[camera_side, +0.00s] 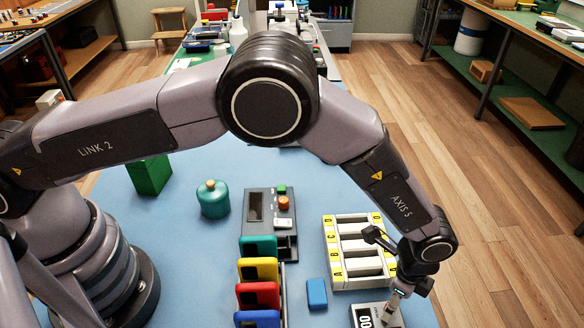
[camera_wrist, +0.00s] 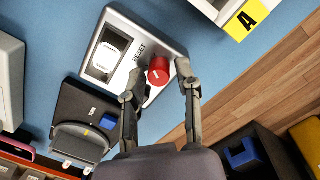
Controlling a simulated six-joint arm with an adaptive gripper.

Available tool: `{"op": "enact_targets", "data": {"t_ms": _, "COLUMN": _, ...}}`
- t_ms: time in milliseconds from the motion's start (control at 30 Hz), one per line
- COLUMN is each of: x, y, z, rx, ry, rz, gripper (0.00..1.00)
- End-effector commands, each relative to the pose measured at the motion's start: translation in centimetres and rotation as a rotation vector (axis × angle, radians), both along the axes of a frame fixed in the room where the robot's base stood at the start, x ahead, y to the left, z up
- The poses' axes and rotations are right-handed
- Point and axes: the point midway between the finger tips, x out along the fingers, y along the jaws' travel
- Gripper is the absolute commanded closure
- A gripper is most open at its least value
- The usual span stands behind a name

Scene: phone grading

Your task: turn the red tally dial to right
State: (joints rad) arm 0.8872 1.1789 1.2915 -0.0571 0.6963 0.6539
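The red tally dial (camera_wrist: 158,70) sits on a grey counter box (camera_wrist: 128,28) marked RESET in the wrist view. A white display window (camera_wrist: 110,50) is beside it. My gripper (camera_wrist: 155,80) is open, with one finger on each side of the dial. I cannot tell whether the fingers touch it. In the side view my gripper (camera_side: 395,302) points down over the counter box (camera_side: 366,318) at the bottom edge, and the dial does not show clearly there.
A white rack with yellow letter labels (camera_side: 333,268) stands just behind the counter box. A blue block (camera_side: 316,294) lies to its left. Coloured upright holders (camera_side: 258,294) and a grey device with buttons (camera_side: 256,208) stand further left. A teal jar (camera_side: 213,200) is beyond them.

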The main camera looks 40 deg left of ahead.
Motion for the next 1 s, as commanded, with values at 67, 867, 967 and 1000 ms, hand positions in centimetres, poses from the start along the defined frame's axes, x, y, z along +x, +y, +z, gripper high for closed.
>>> {"op": "enact_targets", "data": {"t_ms": 67, "x": 0.0, "y": 0.0, "z": 0.0, "rx": 0.0, "ry": 0.0, "rz": 0.0, "gripper": 0.68}}
{"op": "enact_targets", "data": {"t_ms": 867, "x": 0.5, "y": 0.1, "z": 11.6, "rx": -0.001, "ry": -0.001, "rz": 0.0, "gripper": 0.68}}
{"op": "enact_targets", "data": {"t_ms": 967, "x": 0.5, "y": 0.1, "z": 12.0, "rx": 0.0, "ry": 0.0, "rz": 0.0, "gripper": 0.68}}
{"op": "enact_targets", "data": {"t_ms": 1000, "x": 0.5, "y": 0.1, "z": 12.0, "rx": 0.0, "ry": 0.0, "rz": 0.0, "gripper": 0.68}}
